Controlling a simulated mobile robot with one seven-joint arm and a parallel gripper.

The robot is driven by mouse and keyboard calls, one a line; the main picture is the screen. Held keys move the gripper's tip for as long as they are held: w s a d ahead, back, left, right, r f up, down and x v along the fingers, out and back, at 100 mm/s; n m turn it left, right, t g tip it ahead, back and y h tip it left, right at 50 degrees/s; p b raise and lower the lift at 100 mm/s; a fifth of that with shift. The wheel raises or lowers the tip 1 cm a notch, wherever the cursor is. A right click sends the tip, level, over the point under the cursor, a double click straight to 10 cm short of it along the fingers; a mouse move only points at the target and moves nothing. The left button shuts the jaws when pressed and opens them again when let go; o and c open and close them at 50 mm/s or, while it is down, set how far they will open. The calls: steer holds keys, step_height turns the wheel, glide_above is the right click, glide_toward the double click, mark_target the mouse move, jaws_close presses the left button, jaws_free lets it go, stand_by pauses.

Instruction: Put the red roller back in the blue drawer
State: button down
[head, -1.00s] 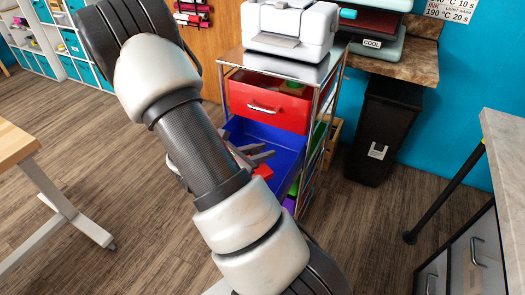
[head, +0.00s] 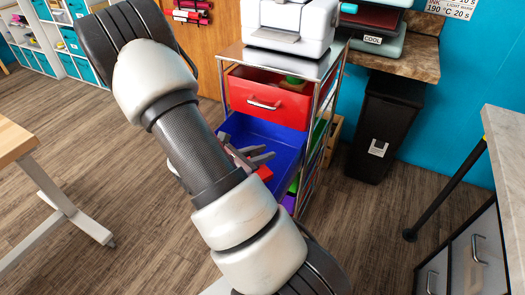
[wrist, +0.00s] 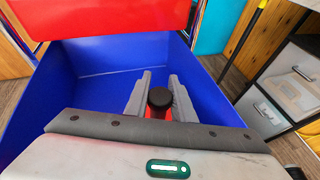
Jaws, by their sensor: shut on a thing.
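The blue drawer (head: 281,137) is pulled open below a red drawer; its inside fills much of the wrist view (wrist: 105,85). My gripper (wrist: 160,78) is over the blue drawer, fingers pointing into it. It is shut on the red roller (wrist: 156,112), which shows a round black end (wrist: 160,98) and a strip of red between the fingers. In the head view my gripper (head: 256,157) is partly hidden behind my arm, with a bit of red just below the fingers. I cannot tell whether the roller touches the drawer floor.
The red drawer (head: 268,98) above is partly open and overhangs the back of the blue one. A white machine (head: 290,25) stands on top of the cart. A black bin (head: 382,125) stands to the right. The visible blue drawer floor looks empty.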

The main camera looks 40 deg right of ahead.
steer(key=shift+f, duration=1.1)
stand_by(0.9)
steer(key=shift+f, duration=0.3)
steer(key=shift+r, duration=0.15)
stand_by(0.6)
steer(key=shift+r+p, duration=0.1)
steer(key=shift+p, duration=0.2)
stand_by(0.7)
stand_by(0.4)
